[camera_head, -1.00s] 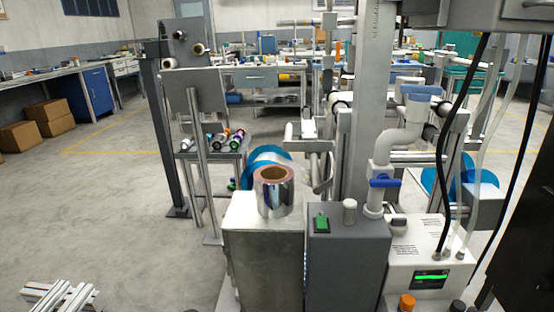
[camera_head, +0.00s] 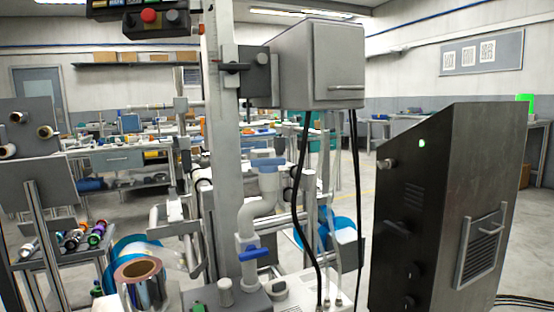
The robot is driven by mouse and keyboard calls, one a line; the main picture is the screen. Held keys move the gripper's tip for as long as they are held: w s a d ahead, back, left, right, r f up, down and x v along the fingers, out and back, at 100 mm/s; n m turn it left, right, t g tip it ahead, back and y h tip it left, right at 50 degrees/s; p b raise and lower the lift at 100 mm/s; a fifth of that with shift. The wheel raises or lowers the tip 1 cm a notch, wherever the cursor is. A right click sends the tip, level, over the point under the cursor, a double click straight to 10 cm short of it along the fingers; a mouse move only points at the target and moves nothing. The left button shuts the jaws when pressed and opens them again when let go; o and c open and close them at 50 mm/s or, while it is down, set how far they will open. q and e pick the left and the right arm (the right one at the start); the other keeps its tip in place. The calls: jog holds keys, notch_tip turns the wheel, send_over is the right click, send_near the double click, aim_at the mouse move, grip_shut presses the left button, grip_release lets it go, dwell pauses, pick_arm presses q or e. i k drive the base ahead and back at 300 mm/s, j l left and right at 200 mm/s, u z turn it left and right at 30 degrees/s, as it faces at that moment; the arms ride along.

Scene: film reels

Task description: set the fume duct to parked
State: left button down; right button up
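A pale grey bent pipe (camera_head: 258,208) rises beside the grey upright column (camera_head: 222,130), near the middle of the head view. It looks like the fume duct, but no label confirms this. It has a blue collar (camera_head: 267,162) near its top and a blue valve handle (camera_head: 253,254) lower down. The handle lies roughly level across the pipe. Neither of my grippers is in view.
A dark slanted cabinet (camera_head: 440,210) with a green light stands at the right. A grey box (camera_head: 319,63) with hanging black cables juts from the column. A shiny roll (camera_head: 141,283) is at lower left. A red-button control box (camera_head: 153,20) hangs above.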

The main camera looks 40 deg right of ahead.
aim_at(264, 163)
jog(key=l+u, duration=0.1)
jog(key=u, duration=0.3)
jog(key=l+u, duration=0.15)
jog(key=u, duration=0.2)
jog(key=l+u, duration=0.1)
jog(key=u, duration=0.3)
jog(key=l+u, duration=0.15)
jog(key=u, duration=0.2)
jog(key=l+z, duration=0.15)
jog(key=z, duration=0.15)
jog(key=i+l+z, duration=0.1)
jog(key=z, duration=0.2)
